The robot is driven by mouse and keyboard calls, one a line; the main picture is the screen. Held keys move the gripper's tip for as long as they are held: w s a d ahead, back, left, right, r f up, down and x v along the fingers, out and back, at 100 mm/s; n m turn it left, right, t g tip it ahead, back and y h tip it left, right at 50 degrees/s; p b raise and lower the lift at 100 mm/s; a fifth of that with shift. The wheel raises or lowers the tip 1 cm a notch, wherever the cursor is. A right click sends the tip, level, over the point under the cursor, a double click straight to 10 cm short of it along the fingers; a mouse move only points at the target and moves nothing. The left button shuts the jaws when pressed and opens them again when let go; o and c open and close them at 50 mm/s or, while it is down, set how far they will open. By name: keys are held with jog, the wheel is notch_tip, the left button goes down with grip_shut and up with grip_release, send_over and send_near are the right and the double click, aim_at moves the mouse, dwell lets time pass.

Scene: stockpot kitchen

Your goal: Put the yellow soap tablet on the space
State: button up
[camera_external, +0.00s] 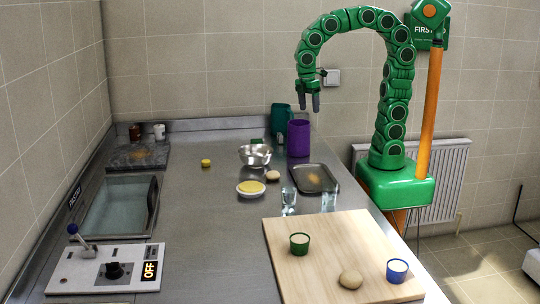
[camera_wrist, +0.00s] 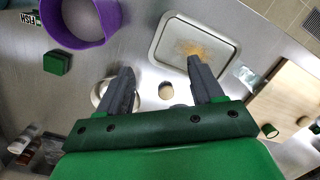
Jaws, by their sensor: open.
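A small round yellow piece (camera_external: 206,163), which looks like the yellow soap tablet, lies on the steel counter (camera_external: 205,220) left of the metal bowl in the external view. It does not show in the wrist view. I cannot tell which spot is meant by the space; bare counter surrounds the yellow piece. My gripper (camera_external: 310,109) is raised at the back, pointing down near the purple cup, well to the right of the yellow piece.
A purple cup (camera_external: 299,138), teal cup (camera_external: 281,118), metal bowl (camera_external: 254,157), yellow-filled dish (camera_external: 251,188) and grey tray (camera_external: 314,178) stand around the counter's right side.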

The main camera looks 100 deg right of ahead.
jog(key=s+f+m, duration=0.2)
jog(key=s+m, duration=0.1)
jog(key=s, duration=0.6)
jog(key=s+a+f+m, duration=0.1)
jog(key=s+f+m, duration=0.2)
jog(key=s, duration=0.7)
jog(key=shift+s+f+m, duration=0.2)
jog(key=shift+f+m, duration=0.15)
jog(key=shift+m, duration=0.05)
jog(key=shift+a, duration=0.15)
jog(key=o, duration=0.4)
jog(key=shift+w+r, duration=0.1)
jog(key=shift+w, duration=0.1)
jog(key=shift+o, duration=1.2)
jog(key=w+a+r, duration=0.2)
jog(key=w, duration=0.3)
jog(key=w+a+r, duration=0.1)
jog(key=w+r, duration=0.1)
jog(key=w, duration=0.4)
jog(key=shift+a+r, duration=0.3)
jog(key=shift+a, duration=0.1)
jog(key=w+a+r+t, duration=0.1)
jog(key=w+a+r, duration=0.1)
jog(key=w+a, duration=1.05)
jog(key=w+a+r, duration=0.2)
jog(key=w+a, duration=0.8)
jog(key=a, duration=0.5)
notch_tip(320, 180, down, 10)
jog(key=shift+r, duration=0.2)
